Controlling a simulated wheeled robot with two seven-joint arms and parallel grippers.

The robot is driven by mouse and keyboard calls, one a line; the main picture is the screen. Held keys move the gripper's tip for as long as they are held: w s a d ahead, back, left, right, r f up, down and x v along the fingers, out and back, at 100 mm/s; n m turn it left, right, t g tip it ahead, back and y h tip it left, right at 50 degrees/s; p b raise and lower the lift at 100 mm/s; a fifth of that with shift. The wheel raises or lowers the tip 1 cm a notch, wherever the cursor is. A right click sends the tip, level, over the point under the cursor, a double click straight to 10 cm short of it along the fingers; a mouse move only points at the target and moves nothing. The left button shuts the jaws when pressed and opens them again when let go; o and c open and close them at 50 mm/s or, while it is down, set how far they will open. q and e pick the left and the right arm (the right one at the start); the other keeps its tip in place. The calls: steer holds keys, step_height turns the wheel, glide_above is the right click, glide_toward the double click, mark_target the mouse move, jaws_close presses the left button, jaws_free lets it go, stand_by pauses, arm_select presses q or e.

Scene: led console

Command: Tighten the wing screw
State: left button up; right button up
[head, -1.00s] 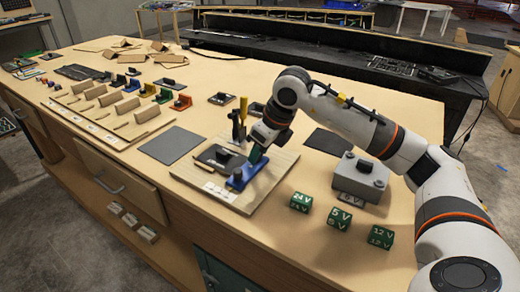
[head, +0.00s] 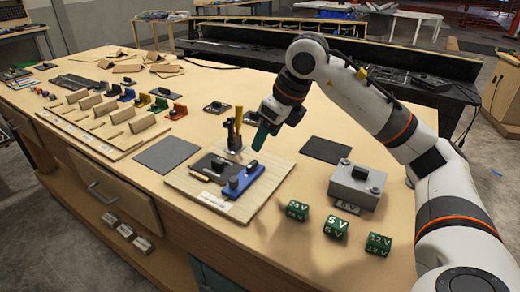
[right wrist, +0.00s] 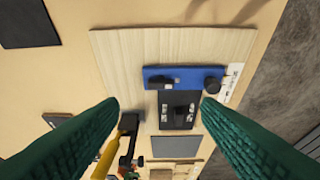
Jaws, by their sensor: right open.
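A blue block (head: 247,190) lies on the right front part of a light wooden board (head: 190,182). It also shows in the right wrist view (right wrist: 188,71), with a dark elongated knob (right wrist: 161,82) near one end and a dark round knob (right wrist: 212,85) near the other. I cannot tell which knob is the wing screw. A black plate (head: 212,166) sits beside the block. My right gripper (head: 259,136), with green fingers, is above the board, apart from the block. In the right wrist view its fingers (right wrist: 158,104) are spread and empty. My left gripper is not in view.
A clamp with a yellow handle (head: 238,117) stands on the board close to my right gripper. A grey box (head: 355,186) and green voltage cubes (head: 336,227) are to the right. Grey mats (head: 167,154) and small coloured holders (head: 178,110) are to the left.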

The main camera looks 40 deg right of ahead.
steer(key=shift+v, duration=1.75)
